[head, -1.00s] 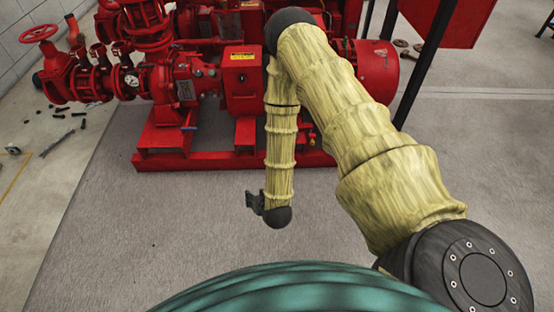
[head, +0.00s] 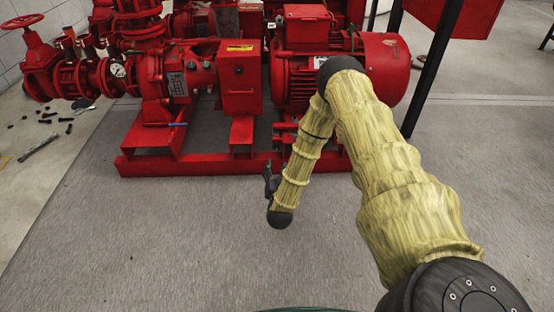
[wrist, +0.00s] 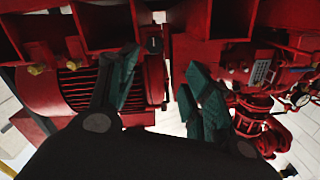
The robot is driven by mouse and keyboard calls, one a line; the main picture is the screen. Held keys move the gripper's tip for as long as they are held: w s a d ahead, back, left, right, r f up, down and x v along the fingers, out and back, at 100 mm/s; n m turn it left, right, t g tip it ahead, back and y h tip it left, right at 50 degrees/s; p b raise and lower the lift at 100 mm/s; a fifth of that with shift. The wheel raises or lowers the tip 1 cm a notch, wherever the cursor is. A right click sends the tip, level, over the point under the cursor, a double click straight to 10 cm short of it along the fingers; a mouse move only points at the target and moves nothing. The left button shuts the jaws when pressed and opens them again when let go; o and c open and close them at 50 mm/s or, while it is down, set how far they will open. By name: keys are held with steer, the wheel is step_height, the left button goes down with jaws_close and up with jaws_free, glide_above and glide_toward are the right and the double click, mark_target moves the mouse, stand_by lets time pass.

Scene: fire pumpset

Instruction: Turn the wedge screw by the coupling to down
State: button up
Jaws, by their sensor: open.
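I cannot make out the wedge screw for certain in either view. The red coupling guard box (head: 240,76) stands between the pump and the red motor (head: 305,78) in the head view. A small dark round part (wrist: 154,45) shows close to one fingertip in the wrist view; I cannot tell whether it is the screw. My gripper (wrist: 163,66) is open and empty, its two green-grey fingers apart in front of the pumpset. In the head view my gripper (head: 269,180) is a small dark shape at the end of the sleeved arm, in front of the red base frame.
The red base frame (head: 220,168) runs along the floor. A handwheel (head: 20,22) and valves stand at the left. A dark post (head: 432,65) rises right of the motor. Loose tools (head: 40,147) lie on the left floor. The grey floor in front is clear.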

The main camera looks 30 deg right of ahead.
mark_target(277, 146)
steer(key=shift+h, duration=0.4)
steer(key=b+x, duration=0.1)
steer(key=x, duration=0.2)
steer(key=b+x, duration=0.2)
steer(key=x, duration=0.2)
steer(key=b+x, duration=0.2)
steer(key=x, duration=0.1)
steer(key=shift+d+f, duration=0.35)
steer(key=shift+d, duration=0.15)
steer(key=shift+w+d+r+b, duration=0.15)
steer(key=shift+w+d+b, duration=0.15)
steer(key=shift+w+b, duration=0.15)
steer(key=c, duration=1)
